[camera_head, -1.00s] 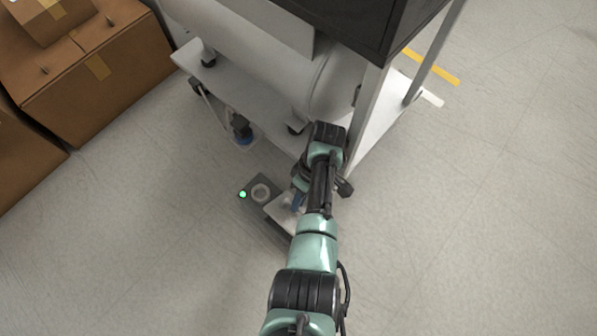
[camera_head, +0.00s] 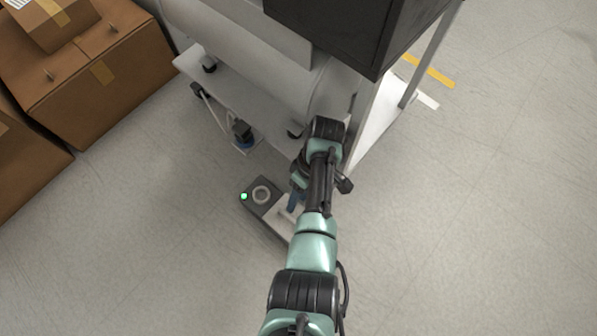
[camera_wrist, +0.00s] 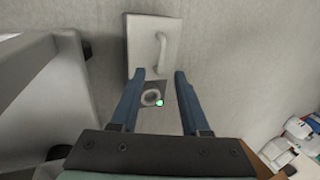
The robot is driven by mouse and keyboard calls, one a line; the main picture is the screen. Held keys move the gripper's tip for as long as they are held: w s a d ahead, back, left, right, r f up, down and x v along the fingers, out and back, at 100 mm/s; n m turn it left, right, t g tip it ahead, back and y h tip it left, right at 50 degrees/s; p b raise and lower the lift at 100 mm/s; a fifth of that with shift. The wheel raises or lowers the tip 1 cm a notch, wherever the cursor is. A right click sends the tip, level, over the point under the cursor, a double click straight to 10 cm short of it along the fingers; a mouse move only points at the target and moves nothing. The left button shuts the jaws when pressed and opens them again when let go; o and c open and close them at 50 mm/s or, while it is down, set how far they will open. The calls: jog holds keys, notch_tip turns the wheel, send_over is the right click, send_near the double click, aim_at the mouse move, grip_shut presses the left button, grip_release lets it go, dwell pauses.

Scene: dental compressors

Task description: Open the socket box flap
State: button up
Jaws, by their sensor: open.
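The socket box (camera_head: 262,193) is a low grey box on the floor with a round socket ring and a green light; the ring and light also show in the wrist view (camera_wrist: 152,98). Its pale flap (camera_wrist: 141,48) carries a curved handle (camera_wrist: 162,50) and extends away from the ring, which is uncovered. In the head view the flap (camera_head: 284,214) is partly hidden by my arm. My gripper (camera_wrist: 159,73) is open, its blue fingers apart with nothing held between them. The fingertips appear near the flap's handle-side plate; contact cannot be told.
A grey compressor stand (camera_head: 235,95) rises close behind and to the left of my arm, with a dark cabinet (camera_head: 335,30) above. A blue-capped part (camera_head: 243,133) hangs at its lower edge. Cardboard boxes (camera_head: 100,75) stand at left. The floor at right is clear.

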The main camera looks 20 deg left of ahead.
notch_tip(320, 180, up, 6)
jog(key=p, duration=0.3)
jog(key=shift+f, duration=0.15)
dwell(0.4)
